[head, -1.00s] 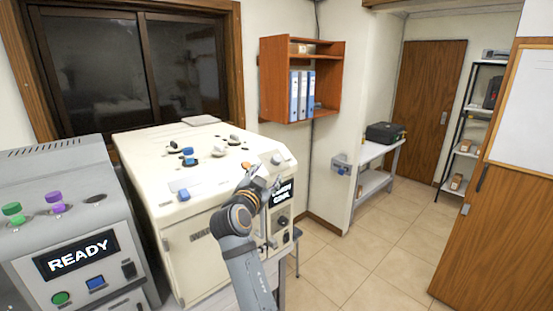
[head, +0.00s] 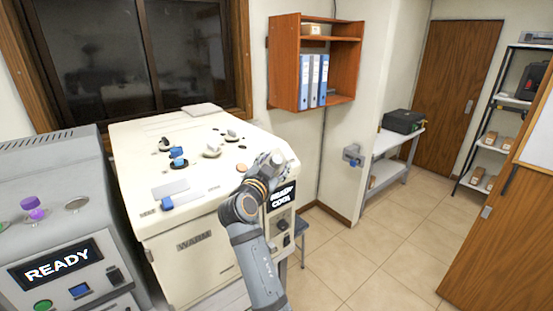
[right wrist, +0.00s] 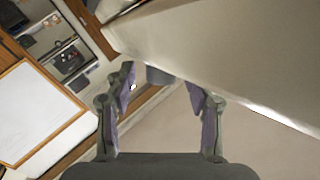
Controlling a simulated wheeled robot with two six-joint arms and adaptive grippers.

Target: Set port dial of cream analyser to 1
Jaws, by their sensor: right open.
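The cream analyser (head: 215,240) stands left of centre in the head view, with several knobs and caps on its top and a dark display reading "READY COOL" (head: 282,195) on its front. My right gripper (head: 272,160) is at its upper front right corner, and my arm covers part of the front. I cannot tell whether this is the port dial, nor read any setting. My left gripper is not in view.
A grey machine (head: 60,225) with a "READY" display stands close on the left. A wooden wall shelf (head: 335,70) with binders hangs behind. A side table (head: 400,145) holds a black case (head: 403,121). The tiled floor (head: 350,250) to the right is clear.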

